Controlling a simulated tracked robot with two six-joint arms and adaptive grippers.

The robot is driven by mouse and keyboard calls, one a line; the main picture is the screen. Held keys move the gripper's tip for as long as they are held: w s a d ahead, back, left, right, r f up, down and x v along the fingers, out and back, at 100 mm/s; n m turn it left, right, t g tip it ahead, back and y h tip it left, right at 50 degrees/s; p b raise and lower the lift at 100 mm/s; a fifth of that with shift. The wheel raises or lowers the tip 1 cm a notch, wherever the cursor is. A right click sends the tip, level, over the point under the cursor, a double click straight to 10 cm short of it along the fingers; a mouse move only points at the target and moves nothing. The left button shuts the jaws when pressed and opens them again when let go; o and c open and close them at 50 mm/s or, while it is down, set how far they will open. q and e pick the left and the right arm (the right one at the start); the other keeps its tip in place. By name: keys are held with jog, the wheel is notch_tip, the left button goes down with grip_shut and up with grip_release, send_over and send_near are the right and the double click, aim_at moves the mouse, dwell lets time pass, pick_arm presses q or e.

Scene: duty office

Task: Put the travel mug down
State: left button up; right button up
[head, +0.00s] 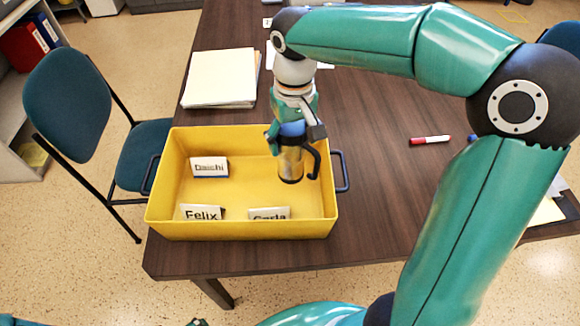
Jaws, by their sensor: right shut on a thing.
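The travel mug (291,163) has a steel body, a blue top and a dark handle on its right side. My right gripper (291,124) is shut on the mug near its top and holds it upright. The mug shows over the right part of the yellow crate (240,229). I cannot tell whether its base touches the crate floor. Name cards stand in the crate: Daichi (210,167) at the back left, Felix (201,212) at the front left, and Carla (269,213) at the front middle. My left gripper is not clearly in view.
The crate stands on a dark wooden table (375,190) near its front left corner. A paper stack (221,78) lies behind the crate. A red and white marker (430,140) lies to the right. A teal chair (68,98) stands left. The table right of the crate is mostly clear.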

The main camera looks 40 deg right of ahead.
aim_at(294, 126)
notch_tip(294, 126, down, 8)
jog(key=shift+f+b, duration=0.2)
jog(key=shift+b, duration=0.1)
jog(key=o, duration=1.8)
jog(key=shift+r, duration=0.15)
notch_tip(294, 126, up, 11)
jog(key=shift+f+p, duration=0.2)
jog(key=shift+p, duration=0.45)
jog(key=shift+r, duration=0.6)
